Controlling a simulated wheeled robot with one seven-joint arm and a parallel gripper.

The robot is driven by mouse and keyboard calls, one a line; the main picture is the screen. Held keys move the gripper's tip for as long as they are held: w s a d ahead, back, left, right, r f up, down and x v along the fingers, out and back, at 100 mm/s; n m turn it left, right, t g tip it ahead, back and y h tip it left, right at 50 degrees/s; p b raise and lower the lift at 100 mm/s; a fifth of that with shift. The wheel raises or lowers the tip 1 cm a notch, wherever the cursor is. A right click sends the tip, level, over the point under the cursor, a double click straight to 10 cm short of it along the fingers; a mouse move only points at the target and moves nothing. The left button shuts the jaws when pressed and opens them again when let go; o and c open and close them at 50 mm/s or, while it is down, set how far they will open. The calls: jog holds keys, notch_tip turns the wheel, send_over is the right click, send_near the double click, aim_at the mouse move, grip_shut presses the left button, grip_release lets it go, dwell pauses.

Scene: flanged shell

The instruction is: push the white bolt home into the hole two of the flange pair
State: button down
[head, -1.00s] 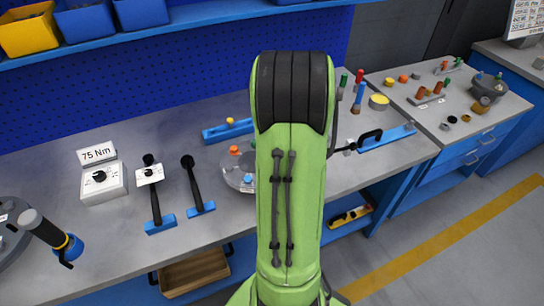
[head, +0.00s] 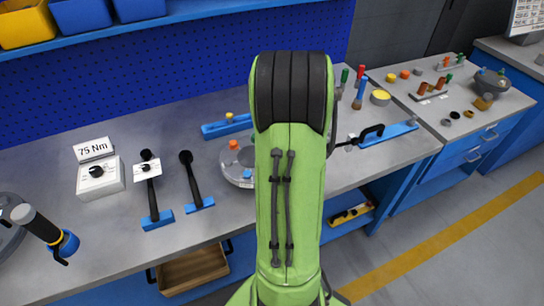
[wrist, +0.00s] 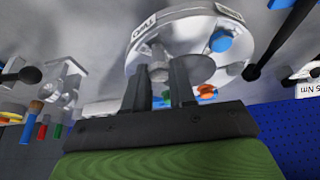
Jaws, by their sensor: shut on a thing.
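The flange pair (head: 229,166) is a pale grey round disc on the bench in the head view, partly covered by my green arm. In the wrist view the flange pair (wrist: 188,25) fills the upper middle, with label plates on its rim; one appears to read TWO. My gripper (wrist: 168,72) has its dark fingers at the flange's near side, shut on a pale piece that I take to be the white bolt (wrist: 157,66). Most of that bolt is hidden, and its depth in the hole cannot be told. In the head view my arm hides my gripper.
An orange bolt (head: 234,145) and a blue bolt (head: 247,174) stand on the flange. Black-handled tools (head: 190,175), a 75 Nm box (head: 100,180) and a blue holder (head: 227,126) stand nearby. A blue holder with a black-handled tool (head: 390,134) lies right.

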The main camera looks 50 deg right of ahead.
jog(key=shift+f+b, duration=1)
jog(key=shift+f, duration=0.1)
jog(key=c, duration=0.8)
grip_release()
jog(key=shift+c, duration=0.2)
jog(key=shift+r, duration=0.15)
jog(key=p+v, duration=0.3)
jog(key=v, duration=1.2)
jog(key=shift+r, duration=0.3)
jog(key=shift+a, duration=0.15)
